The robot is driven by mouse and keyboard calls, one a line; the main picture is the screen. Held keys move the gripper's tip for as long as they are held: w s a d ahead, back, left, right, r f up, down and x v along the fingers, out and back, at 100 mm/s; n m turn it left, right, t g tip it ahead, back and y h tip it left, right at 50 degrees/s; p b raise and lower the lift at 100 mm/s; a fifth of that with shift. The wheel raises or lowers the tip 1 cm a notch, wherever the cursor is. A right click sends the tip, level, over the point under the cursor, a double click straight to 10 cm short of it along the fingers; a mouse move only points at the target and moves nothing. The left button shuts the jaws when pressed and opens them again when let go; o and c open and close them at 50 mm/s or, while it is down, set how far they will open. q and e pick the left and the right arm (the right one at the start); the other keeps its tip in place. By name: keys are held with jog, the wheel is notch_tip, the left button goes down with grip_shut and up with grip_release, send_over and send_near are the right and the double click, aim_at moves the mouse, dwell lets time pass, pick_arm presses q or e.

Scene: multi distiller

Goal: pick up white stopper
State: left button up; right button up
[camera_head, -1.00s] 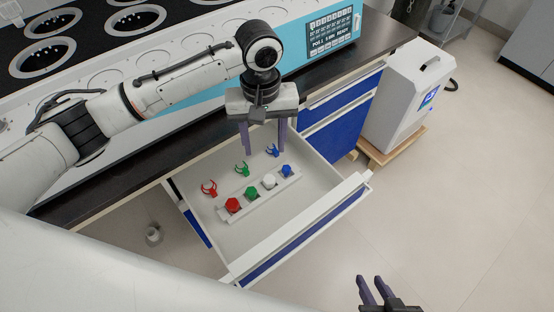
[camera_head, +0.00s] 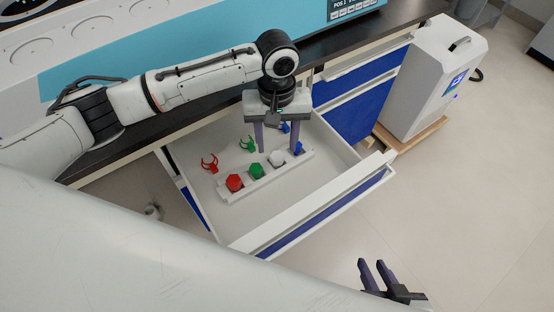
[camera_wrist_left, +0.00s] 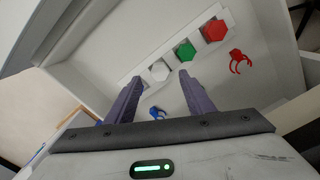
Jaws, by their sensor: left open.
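The white stopper (camera_head: 277,158) stands in a white rack (camera_head: 238,191) inside the open drawer, between the green stopper and the blue stopper. It also shows in the left wrist view (camera_wrist_left: 160,70), just beyond and between the fingertips. My left gripper (camera_head: 280,151) points down over the rack, open and empty, with one finger on each side of the white stopper's line. I cannot tell the exact height gap. The left gripper's right finger partly hides the blue stopper (camera_head: 299,151). My right gripper (camera_head: 372,263) is open and empty, outside the drawer at the lower right.
The green stopper (camera_head: 256,171) and red stopper (camera_head: 235,182) stand in the same rack. Red (camera_head: 210,163), green (camera_head: 247,144) and blue (camera_head: 285,127) clips lie behind it. The drawer's front wall (camera_head: 320,208) is near. The dark worktop (camera_head: 335,42) edges the drawer's back.

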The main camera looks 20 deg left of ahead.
aim_at(277, 158)
pick_arm(q)
notch_tip(277, 158, down, 5)
jog(key=shift+s+d+f+b, duration=0.1)
jog(key=shift+s+f+b, duration=0.05)
jog(key=shift+b, duration=0.5)
jog(key=c, duration=1.1)
